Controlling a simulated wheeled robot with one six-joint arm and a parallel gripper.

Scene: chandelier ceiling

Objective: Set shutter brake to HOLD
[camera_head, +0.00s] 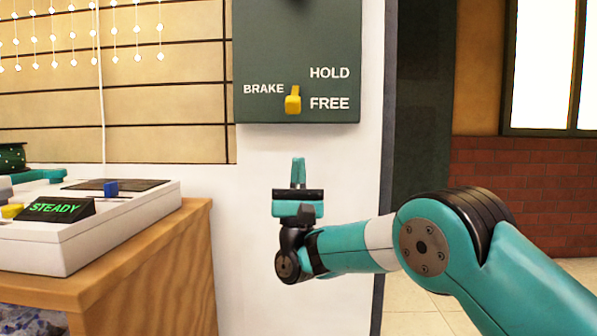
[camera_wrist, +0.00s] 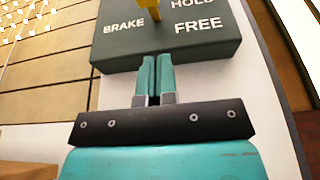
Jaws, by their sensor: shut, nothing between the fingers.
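The dark green brake panel (camera_head: 262,60) is on the white wall, with the words BRAKE, HOLD and FREE on it. Its yellow lever (camera_head: 293,101) points down, beside the word FREE, with HOLD above. In the wrist view the panel (camera_wrist: 205,50) fills the top, and part of the yellow lever (camera_wrist: 147,8) shows at the top edge. My gripper (camera_head: 298,160) is below the panel and the lever, fingers pointing up. In the wrist view my gripper (camera_wrist: 154,58) has its fingers together with nothing between them. It appears apart from the lever.
A wooden table (camera_head: 160,262) at the left holds a white console (camera_head: 110,245) with a STEADY display (camera_head: 55,208) and a blue knob (camera_head: 111,187). Strings of small lights hang at upper left. A doorway edge and brick wall (camera_head: 540,195) are at the right.

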